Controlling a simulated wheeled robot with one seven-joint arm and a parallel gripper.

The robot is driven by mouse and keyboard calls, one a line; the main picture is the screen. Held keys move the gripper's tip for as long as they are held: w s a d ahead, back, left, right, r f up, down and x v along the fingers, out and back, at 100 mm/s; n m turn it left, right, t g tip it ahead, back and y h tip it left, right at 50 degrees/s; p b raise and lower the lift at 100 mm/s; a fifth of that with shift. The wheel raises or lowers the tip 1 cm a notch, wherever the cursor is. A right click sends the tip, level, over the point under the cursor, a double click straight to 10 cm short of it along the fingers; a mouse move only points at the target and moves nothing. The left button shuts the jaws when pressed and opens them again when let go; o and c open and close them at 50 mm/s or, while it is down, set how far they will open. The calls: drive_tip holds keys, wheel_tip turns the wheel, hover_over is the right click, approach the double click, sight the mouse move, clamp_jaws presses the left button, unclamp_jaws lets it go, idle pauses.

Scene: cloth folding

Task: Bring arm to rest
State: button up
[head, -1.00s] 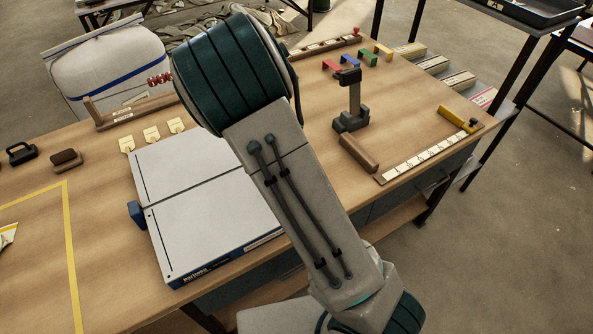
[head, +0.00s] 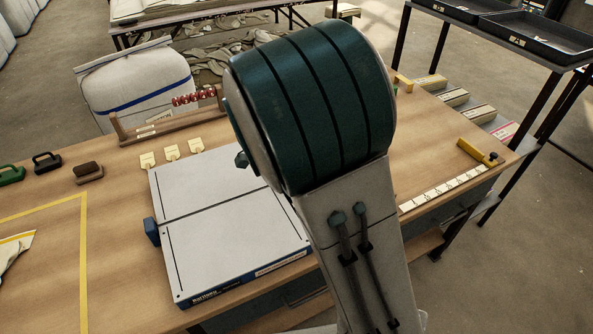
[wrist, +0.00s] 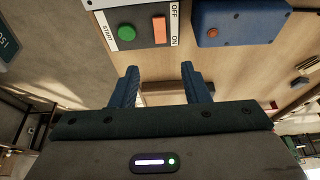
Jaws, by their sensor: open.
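My gripper (wrist: 160,88) shows in the wrist view with its two blue fingers apart and nothing between them. In the head view my arm rises large at the centre right and hides part of the table behind it; the gripper itself is hidden there. The fingers appear apart from both.
The wooden table (head: 115,230) carries a white folding board (head: 235,235), a bead rack (head: 165,128), brushes (head: 88,172) and a folded cloth (head: 14,250) inside a yellow outline. A ruler strip (head: 445,190) lies at the right. A black-tray rack (head: 520,40) stands behind right.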

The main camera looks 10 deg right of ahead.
drive_tip(key=shift+a+r, duration=0.1)
drive_tip(key=shift+r, duration=0.3)
drive_tip(key=s+d+r+n+t+y, duration=0.1)
drive_tip(key=s+d+r+n+y, duration=0.1)
drive_tip(key=s+n, duration=0.5)
drive_tip(key=s+d+r+n+y, duration=0.2)
drive_tip(key=s+d+r+n, duration=0.2)
drive_tip(key=s, duration=0.8)
drive_tip(key=r+n, duration=0.2)
drive_tip(key=n, duration=0.1)
drive_tip(key=shift+s+d+n+t, duration=0.2)
drive_tip(key=shift+n+t, duration=0.1)
drive_tip(key=shift+t, duration=0.1)
